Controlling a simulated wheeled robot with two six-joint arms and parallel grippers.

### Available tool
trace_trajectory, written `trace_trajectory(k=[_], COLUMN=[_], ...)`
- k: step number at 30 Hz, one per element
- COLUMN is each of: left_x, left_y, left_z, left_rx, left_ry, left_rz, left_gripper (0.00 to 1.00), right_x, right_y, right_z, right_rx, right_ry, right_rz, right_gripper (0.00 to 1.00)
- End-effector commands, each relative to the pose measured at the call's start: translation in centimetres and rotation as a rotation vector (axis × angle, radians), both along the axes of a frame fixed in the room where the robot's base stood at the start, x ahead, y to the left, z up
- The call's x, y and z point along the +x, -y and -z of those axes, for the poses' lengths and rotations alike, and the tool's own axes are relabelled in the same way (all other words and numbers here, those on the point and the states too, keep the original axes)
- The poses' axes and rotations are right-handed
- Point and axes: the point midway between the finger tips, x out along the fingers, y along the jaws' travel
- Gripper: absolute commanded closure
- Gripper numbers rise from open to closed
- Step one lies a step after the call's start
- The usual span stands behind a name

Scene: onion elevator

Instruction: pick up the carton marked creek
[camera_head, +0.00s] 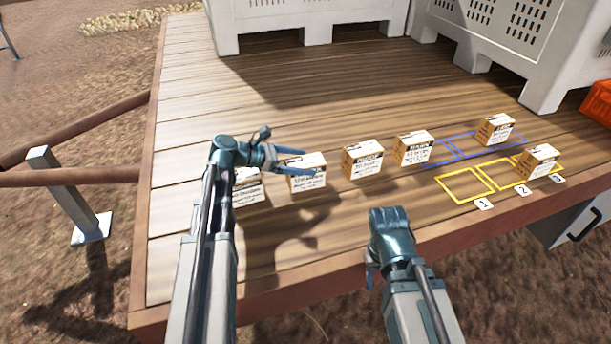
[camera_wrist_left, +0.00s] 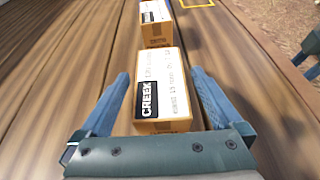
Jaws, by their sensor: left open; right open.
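The carton marked CREEK (camera_wrist_left: 165,85) is a small brown box with a white top label and a black band. In the left wrist view it lies between the two open fingers of my left gripper (camera_wrist_left: 160,95), close to both. In the head view my left gripper (camera_head: 292,157) reaches right, over a carton (camera_head: 306,175) that appears to be this one; its label is too small to read surely. My right gripper (camera_head: 370,268) is over the deck's front edge, apart from the cartons.
Other cartons stand in a row: one at left (camera_head: 248,193), partly hidden by my arm, and two to the right (camera_head: 362,161) (camera_head: 412,149). Two more (camera_head: 496,130) (camera_head: 540,161) stand near blue (camera_head: 437,160) and yellow (camera_head: 462,186) outlines. Large pale crates (camera_head: 300,15) stand behind.

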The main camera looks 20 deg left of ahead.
Motion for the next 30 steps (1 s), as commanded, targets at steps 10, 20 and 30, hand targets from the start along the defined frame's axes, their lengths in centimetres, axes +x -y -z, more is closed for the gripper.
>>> trace_trajectory(k=[10,20,30], left_x=[1.1,1.0,1.0], left_y=[1.6,1.6,1.6], left_z=[0.8,0.8,0.8], left_rx=[0.0,0.0,0.0], left_ry=[0.0,0.0,0.0], left_rz=[-0.001,-0.001,-0.001], left_gripper=[0.0,0.54,1.0], right_x=[0.0,0.0,0.0], right_y=[0.0,0.0,0.0], right_z=[0.8,0.8,0.8], right_rx=[0.0,0.0,0.0], right_ry=[0.0,0.0,0.0], right_rz=[0.0,0.0,0.0], right_gripper=[0.5,0.5,0.5])
